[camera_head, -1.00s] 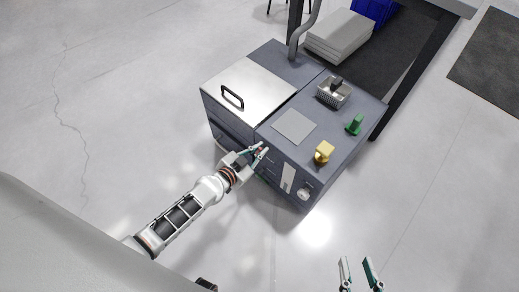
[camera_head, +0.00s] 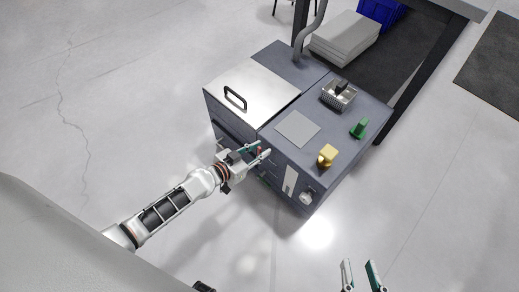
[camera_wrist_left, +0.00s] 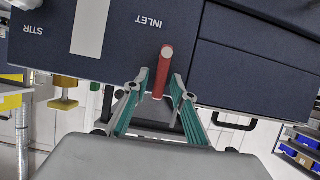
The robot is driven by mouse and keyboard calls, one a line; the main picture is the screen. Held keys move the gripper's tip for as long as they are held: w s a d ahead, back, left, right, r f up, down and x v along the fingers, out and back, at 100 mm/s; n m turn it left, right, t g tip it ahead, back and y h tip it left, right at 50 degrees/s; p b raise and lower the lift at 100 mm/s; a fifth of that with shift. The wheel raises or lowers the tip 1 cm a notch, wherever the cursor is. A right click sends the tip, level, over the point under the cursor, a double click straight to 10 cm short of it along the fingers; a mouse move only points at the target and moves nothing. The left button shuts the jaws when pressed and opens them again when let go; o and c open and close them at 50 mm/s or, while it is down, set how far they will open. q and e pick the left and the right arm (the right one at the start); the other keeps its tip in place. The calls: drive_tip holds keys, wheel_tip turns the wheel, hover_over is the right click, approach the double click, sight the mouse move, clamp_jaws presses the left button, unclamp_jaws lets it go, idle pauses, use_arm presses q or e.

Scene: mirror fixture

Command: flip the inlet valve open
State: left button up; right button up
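The inlet valve handle is a short red lever (camera_wrist_left: 163,75) on the dark front panel, beside the upside-down INLET label in the left wrist view. In the head view only a bit of red (camera_head: 259,150) shows between my left fingers. My left gripper (camera_wrist_left: 161,80) has a finger on each side of the lever, with narrow gaps; contact is hard to tell. Its fingers are apart in the head view (camera_head: 266,148). My right gripper (camera_head: 358,264) is open and empty at the bottom edge, away from the machine.
The blue-grey machine (camera_head: 345,125) carries a yellow knob (camera_head: 327,155), a green knob (camera_head: 359,128), a metal basket (camera_head: 340,97) and a lid with a black handle (camera_head: 235,97). A white dial (camera_head: 306,198) sits on its front. The floor in front is clear.

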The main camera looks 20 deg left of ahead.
use_arm(q)
drive_tip(key=v, duration=1.2)
use_arm(e)
drive_tip(key=shift+s+f, duration=0.2)
drive_tip(key=shift+f, duration=0.05)
idle(0.3)
